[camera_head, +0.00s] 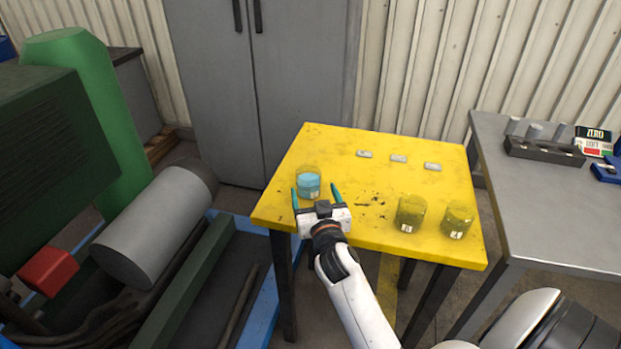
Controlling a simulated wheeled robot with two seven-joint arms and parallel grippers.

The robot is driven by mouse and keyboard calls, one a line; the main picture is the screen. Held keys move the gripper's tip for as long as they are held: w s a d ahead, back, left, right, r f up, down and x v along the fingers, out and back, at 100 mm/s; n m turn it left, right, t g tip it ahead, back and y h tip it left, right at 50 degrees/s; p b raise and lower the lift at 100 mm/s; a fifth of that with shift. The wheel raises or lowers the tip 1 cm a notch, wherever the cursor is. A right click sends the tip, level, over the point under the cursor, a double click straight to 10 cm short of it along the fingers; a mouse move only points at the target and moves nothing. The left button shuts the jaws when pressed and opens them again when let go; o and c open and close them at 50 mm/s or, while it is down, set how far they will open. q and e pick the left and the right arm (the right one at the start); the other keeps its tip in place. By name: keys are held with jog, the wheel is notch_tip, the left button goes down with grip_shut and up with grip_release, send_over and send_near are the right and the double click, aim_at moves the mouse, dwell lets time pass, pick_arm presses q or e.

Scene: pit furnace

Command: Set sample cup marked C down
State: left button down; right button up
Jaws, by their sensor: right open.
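A clear cup with blue-teal contents (308,186) stands upright on the yellow table (320,145), near its left edge. Its small label is too small to read with certainty. My right gripper (315,193) is open, with one teal-tipped finger on each side of this cup; I cannot tell whether either finger touches it. Two more clear cups with yellowish contents, a left one (411,211) and a right one (457,219), stand at the table's right front, each with a white label. My left gripper is not in view.
Several small pale tags, such as the middle one (398,158), lie in a row at the table's back. A grey bench (560,220) with a dark block of cylinders (543,150) stands at right. Green machinery (95,110) is at left. The table's middle is mostly clear.

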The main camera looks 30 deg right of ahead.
jog(key=v, duration=0.4)
jog(key=shift+s+a, duration=0.1)
jog(key=shift+s, duration=0.2)
dwell(0.3)
